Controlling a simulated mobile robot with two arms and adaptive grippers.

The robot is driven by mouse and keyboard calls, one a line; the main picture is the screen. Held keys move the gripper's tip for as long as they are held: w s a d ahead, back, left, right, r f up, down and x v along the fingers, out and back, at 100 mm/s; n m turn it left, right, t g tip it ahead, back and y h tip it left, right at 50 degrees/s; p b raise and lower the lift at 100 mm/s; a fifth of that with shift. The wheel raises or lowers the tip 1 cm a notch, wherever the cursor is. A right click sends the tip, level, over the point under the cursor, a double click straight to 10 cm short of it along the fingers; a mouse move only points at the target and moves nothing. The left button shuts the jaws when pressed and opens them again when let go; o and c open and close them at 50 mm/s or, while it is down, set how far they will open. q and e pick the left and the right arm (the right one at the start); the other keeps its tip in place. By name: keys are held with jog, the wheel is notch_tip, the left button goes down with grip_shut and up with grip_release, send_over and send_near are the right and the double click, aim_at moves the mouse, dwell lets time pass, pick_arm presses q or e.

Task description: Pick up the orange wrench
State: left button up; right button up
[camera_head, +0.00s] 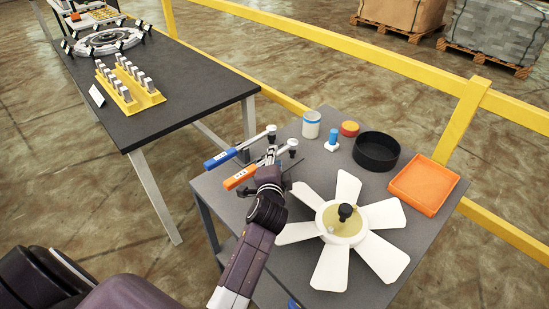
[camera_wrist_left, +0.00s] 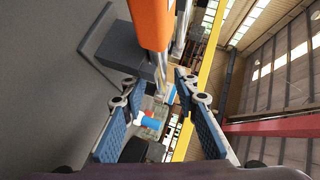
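The orange wrench (camera_head: 240,178) lies on the grey table (camera_head: 405,285), near its left edge. In the left wrist view its orange handle (camera_wrist_left: 152,22) is at the top centre, with the silver shaft below it. My left gripper (camera_head: 270,160) is over the table beside the wrench; my wrist hides part of it. In the left wrist view the gripper's blue-padded fingers (camera_wrist_left: 158,88) are apart, with the shaft showing between the tips. I cannot tell how far beyond the tips it is. My right gripper is out of view.
A blue wrench (camera_head: 220,158) lies just behind. A white-bladed fan (camera_head: 300,232) fills the table's front. A white jar (camera_head: 311,128), black bowl (camera_head: 377,155) and orange tray (camera_head: 425,188) stand behind and right. A dark table (camera_head: 185,80) and yellow railing (camera_head: 350,45) are beyond.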

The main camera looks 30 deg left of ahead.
pick_arm(q)
grip_shut()
jog(key=shift+r, duration=0.1)
jog(key=shift+r, duration=0.1)
